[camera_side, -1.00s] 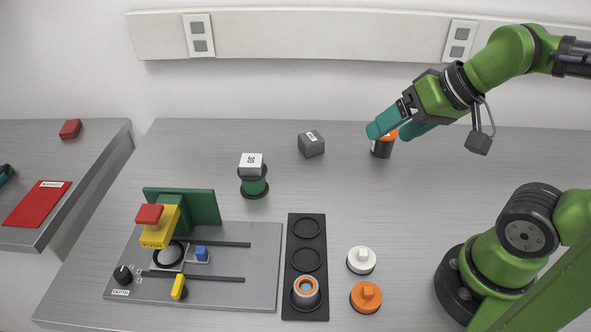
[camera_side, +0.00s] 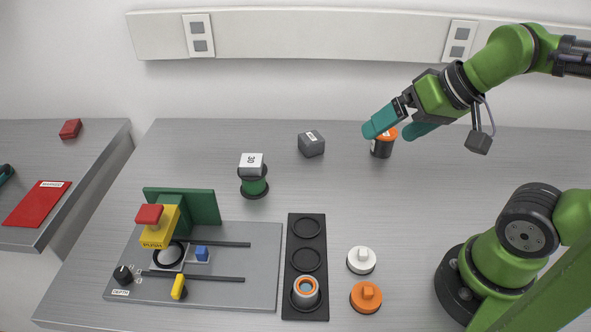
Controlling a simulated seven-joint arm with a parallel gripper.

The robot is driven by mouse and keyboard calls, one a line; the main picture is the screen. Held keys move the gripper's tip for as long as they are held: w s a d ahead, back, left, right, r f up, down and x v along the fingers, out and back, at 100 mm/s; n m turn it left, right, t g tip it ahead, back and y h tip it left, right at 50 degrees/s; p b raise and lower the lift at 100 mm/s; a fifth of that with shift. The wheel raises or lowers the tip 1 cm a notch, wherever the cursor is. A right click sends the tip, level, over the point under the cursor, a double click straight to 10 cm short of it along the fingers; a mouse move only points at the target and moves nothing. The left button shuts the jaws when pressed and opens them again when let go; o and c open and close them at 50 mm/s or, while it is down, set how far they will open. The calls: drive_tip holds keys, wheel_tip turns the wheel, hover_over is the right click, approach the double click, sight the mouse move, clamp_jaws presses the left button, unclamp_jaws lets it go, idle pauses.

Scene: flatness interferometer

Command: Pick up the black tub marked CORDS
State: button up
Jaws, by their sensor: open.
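A black tub (camera_side: 380,149) with an orange lid and a white label stands upright at the back right of the bench. Its label is too small and too covered to read, so I cannot tell whether it says CORDS. My gripper (camera_side: 396,132) is open, with one teal finger on each side of the tub's top in the picture. The near finger hides part of the lid. I cannot tell whether either finger touches the tub.
A grey labelled block (camera_side: 311,144) sits left of the tub. A green spool-like piece with a block marked 30 (camera_side: 251,163) stands further left. A black tray (camera_side: 305,260), white cap (camera_side: 361,260) and orange cap (camera_side: 366,297) lie in front. The bench between is clear.

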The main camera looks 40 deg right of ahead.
drive_tip(key=w+d+f+m+g+h, duration=0.2)
drive_tip(key=w+d+f, duration=0.25)
drive_tip(key=d, duration=0.45)
drive_tip(key=g+h, duration=0.1)
drive_tip(key=h, duration=0.2)
approach(383, 135)
drive_tip(key=shift+m, duration=0.4)
drive_tip(key=d+f, duration=0.1)
drive_tip(key=w+d+f, duration=0.1)
drive_tip(key=f, duration=0.1)
drive_tip(key=w+d+f, duration=0.1)
drive_tip(key=d+f, duration=0.1)
drive_tip(key=shift+w+f, duration=0.1)
drive_tip(key=shift+f, duration=0.15)
drive_tip(key=shift+w+a+x, duration=0.1)
drive_tip(key=shift+w+x, duration=0.05)
drive_tip(key=shift+x, duration=1.4)
drive_tip(key=shift+w+a+x, duration=0.1)
drive_tip(key=shift+w+x, duration=0.05)
drive_tip(key=shift+x, duration=1.35)
drive_tip(key=c, duration=1)
drive_tip(key=shift+o, duration=0.2)
drive_tip(key=shift+r, duration=0.15)
